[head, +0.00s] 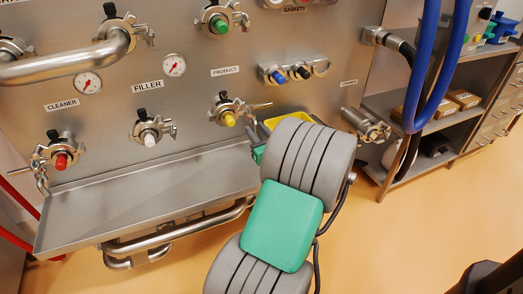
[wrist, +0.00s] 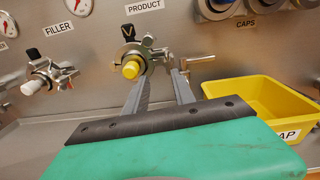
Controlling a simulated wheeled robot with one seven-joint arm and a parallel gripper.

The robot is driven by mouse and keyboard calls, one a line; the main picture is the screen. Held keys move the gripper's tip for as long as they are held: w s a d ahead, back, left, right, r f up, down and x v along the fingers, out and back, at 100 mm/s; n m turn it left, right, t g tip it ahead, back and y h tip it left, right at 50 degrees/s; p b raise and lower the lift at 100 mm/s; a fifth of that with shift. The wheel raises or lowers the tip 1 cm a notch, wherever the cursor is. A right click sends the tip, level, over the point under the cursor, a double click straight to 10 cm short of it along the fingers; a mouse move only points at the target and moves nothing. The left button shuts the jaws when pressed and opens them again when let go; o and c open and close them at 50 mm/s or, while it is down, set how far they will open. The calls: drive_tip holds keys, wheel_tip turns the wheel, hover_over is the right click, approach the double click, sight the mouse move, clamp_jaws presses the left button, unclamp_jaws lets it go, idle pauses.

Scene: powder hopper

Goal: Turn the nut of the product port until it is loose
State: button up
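The product port (head: 228,112) has a yellow cap, a metal clamp and a small black knob on top. In the wrist view the port's yellow cap (wrist: 131,69) is just left of my fingertips. The clamp's metal nut (wrist: 158,53) appears at the port's right side, beyond my fingertips; a slim bar (wrist: 200,59) sticks out to the right there. My gripper (wrist: 160,76) is open, its two grey fingers apart with nothing seen between them. The gap to the nut is hard to judge. In the head view my arm hides most of the gripper.
A yellow caps bin (wrist: 268,98) stands close on the right of my fingers. The filler port (wrist: 45,75) is to the left. A steel trough (head: 150,195) runs below the ports. Blue hoses (head: 428,70) hang at the right.

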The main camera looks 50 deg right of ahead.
sight(251, 117)
drive_tip(key=shift+m+h, duration=0.3)
drive_tip(key=shift+m, duration=0.3)
drive_tip(key=x, duration=0.2)
drive_tip(key=p+x, duration=0.1)
drive_tip(key=x, duration=0.2)
drive_tip(key=d+p+x, duration=0.1)
drive_tip(key=x, duration=0.2)
drive_tip(key=shift+s+r, duration=0.1)
drive_tip(key=shift+s, duration=0.3)
drive_tip(key=shift+w+d, duration=0.2)
drive_tip(key=shift+w, duration=0.1)
drive_tip(key=shift+c, duration=0.3)
clamp_jaws()
